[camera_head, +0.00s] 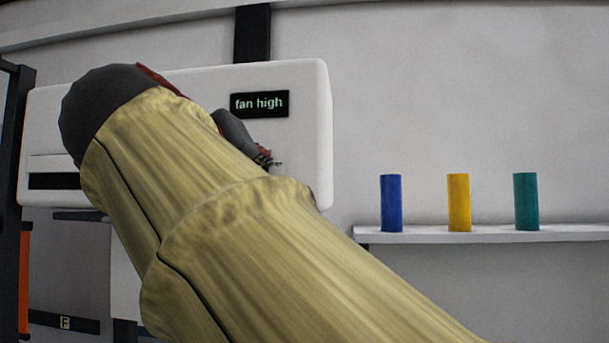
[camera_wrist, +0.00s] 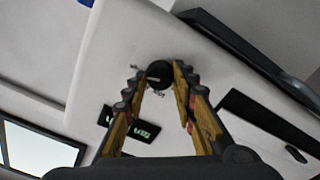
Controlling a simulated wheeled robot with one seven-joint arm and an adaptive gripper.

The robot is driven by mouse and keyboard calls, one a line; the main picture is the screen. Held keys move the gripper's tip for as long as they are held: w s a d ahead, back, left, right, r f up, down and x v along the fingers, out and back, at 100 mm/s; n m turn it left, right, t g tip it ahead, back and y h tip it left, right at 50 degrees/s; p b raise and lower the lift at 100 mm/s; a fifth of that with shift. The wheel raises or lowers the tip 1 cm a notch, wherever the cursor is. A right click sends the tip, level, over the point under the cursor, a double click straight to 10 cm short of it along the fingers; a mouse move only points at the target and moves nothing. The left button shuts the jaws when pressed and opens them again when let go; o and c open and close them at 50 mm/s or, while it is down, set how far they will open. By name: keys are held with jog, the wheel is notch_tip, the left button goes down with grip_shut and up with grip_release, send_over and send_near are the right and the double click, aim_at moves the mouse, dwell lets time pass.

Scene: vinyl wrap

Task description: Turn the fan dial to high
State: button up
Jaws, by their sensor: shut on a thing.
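The white fan unit (camera_head: 313,130) hangs on the wall, with a small dark display (camera_head: 260,104) that reads "fan high". In the wrist view the fan dial (camera_wrist: 159,74) is a round black knob on the white panel. My gripper (camera_wrist: 158,80) has its two fingers on either side of the dial, shut on it. In the head view my arm covers the dial and most of my gripper; only part of the gripper (camera_head: 262,158) shows below the display. The display also shows in the wrist view (camera_wrist: 143,130), tilted.
Blue (camera_head: 391,203), yellow (camera_head: 459,203) and green (camera_head: 526,201) cylinders stand on a white shelf (camera_head: 490,235) to the right of the unit. A dark slot (camera_head: 54,181) is on the unit's left side. The wall above the shelf is clear.

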jog(key=shift+a+f, duration=0.1)
jog(key=shift+f, duration=0.1)
dwell(0.4)
jog(key=o, duration=1)
jog(key=shift+c, duration=0.2)
jog(key=shift+o, duration=1)
jog(key=shift+r, duration=0.15)
